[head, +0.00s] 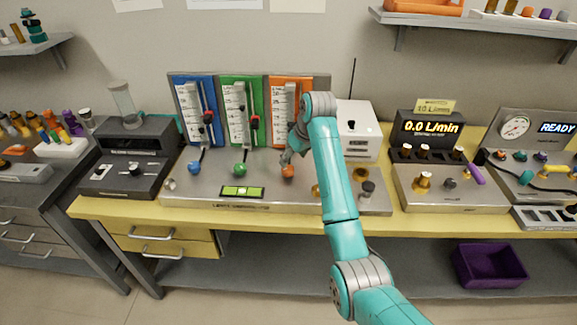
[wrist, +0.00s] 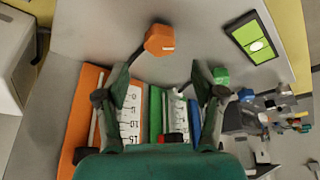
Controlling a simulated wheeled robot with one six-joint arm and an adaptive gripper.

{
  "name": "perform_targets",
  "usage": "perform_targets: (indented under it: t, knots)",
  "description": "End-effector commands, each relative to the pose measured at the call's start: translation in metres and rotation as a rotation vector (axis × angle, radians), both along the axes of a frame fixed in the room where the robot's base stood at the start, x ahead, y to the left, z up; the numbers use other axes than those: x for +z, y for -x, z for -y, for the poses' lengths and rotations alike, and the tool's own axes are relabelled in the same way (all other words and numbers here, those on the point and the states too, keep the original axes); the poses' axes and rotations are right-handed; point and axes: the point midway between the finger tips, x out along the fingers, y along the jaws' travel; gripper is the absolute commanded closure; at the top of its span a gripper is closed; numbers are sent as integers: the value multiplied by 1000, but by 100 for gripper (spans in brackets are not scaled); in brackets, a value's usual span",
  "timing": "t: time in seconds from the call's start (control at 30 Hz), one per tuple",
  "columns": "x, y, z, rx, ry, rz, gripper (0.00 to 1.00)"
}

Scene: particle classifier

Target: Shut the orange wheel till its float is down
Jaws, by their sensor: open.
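The orange wheel (head: 288,170) sits on the front of the metal panel, below the orange flow meter (head: 290,85). In the wrist view the orange wheel (wrist: 160,40) lies just beyond the fingertips, between their lines, and looks apart from them. My gripper (head: 286,157) is open and empty, close above and behind the wheel; its two fingers (wrist: 160,75) show spread in the wrist view. The orange meter's scale (wrist: 130,110) shows partly, but I cannot make out its float. My arm covers the meter's lower right side in the head view.
The green wheel (head: 240,169) and blue wheel (head: 195,167) stand to the left, below their green (head: 241,100) and blue (head: 193,95) meters. A lit green display (head: 242,192) lies in front. A readout (head: 432,127) to the right shows 0.0 L/min.

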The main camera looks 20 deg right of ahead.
Motion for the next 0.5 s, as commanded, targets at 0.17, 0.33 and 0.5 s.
perform_targets:
  t: [0.17,0.33,0.5]
  knots:
    - [-30,-10,-6,1,0,-3,32]
    - [-49,-18,-9,1,0,-1,32]
    - [-57,-21,-10,0,-1,0,32]
